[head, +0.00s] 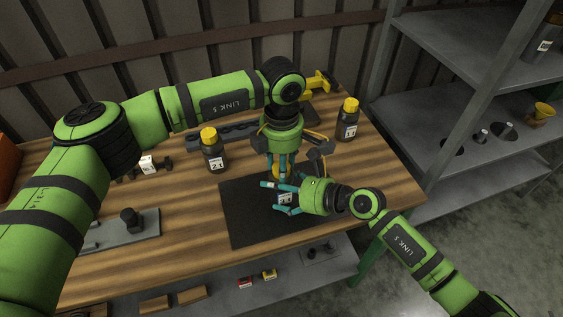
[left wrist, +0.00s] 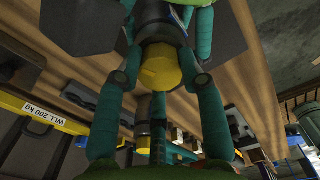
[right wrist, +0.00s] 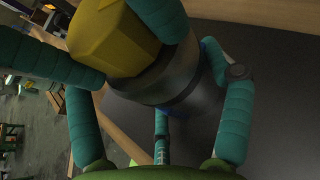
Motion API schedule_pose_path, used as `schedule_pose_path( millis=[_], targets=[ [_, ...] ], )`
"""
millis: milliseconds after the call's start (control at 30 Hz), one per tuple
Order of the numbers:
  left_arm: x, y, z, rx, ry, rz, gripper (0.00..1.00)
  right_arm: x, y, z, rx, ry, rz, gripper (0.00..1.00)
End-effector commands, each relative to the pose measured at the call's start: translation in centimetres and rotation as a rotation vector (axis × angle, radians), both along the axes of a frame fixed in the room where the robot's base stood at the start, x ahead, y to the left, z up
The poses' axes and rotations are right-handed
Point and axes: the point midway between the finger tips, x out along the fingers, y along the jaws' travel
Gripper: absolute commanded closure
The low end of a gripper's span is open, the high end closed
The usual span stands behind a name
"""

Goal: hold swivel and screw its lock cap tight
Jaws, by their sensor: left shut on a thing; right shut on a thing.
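The swivel is a dark grey, bottle-like body with a pale label (head: 285,198), standing over the black mat (head: 237,217). Its yellow lock cap is on top and shows in the left wrist view (left wrist: 160,68) and right wrist view (right wrist: 110,40). My left gripper (head: 280,170) comes down from above, its teal fingers shut around the yellow cap. My right gripper (head: 281,196) comes in from the right, its fingers shut around the grey body (right wrist: 168,85) below the cap. The fingers hide part of both. I cannot tell whether a gap lies between cap and body.
Two dark bottles with yellow caps stand at the back, one left (head: 213,152) and one right (head: 348,120) of my left gripper. A grey plate with a black knob (head: 130,219) lies at the left. Metal shelves (head: 450,125) stand at the right.

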Motion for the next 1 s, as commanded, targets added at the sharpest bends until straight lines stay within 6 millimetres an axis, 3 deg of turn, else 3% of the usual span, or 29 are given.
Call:
schedule_pose_path(
  millis=[500, 533, 567, 600, 1000],
  targets=[
    [-0.14, -0.12, -0.18, -0.002, 0.003, -0.022, 0.94, -0.30, 0.18, -0.26, -0.003, 0.005, 0.007, 0.75],
    [-0.14, -0.12, -0.18, -0.002, 0.004, -0.022, 0.53, -0.30, 0.18, -0.26, -0.003, 0.005, 0.007, 0.75],
    [-0.14, -0.13, -0.18, -0.002, 0.004, -0.022, 0.41, -0.30, 0.18, -0.26, -0.003, 0.005, 0.007, 0.75],
    [-0.13, -0.13, -0.17, -0.002, 0.003, -0.022, 0.37, -0.29, 0.18, -0.25, -0.002, 0.005, 0.007, 0.75],
    [-0.10, -0.09, 0.06, -0.001, 0.003, -0.021, 0.37, -0.10, -0.02, -0.26, -0.004, 0.004, 0.001, 0.75]
  ],
)
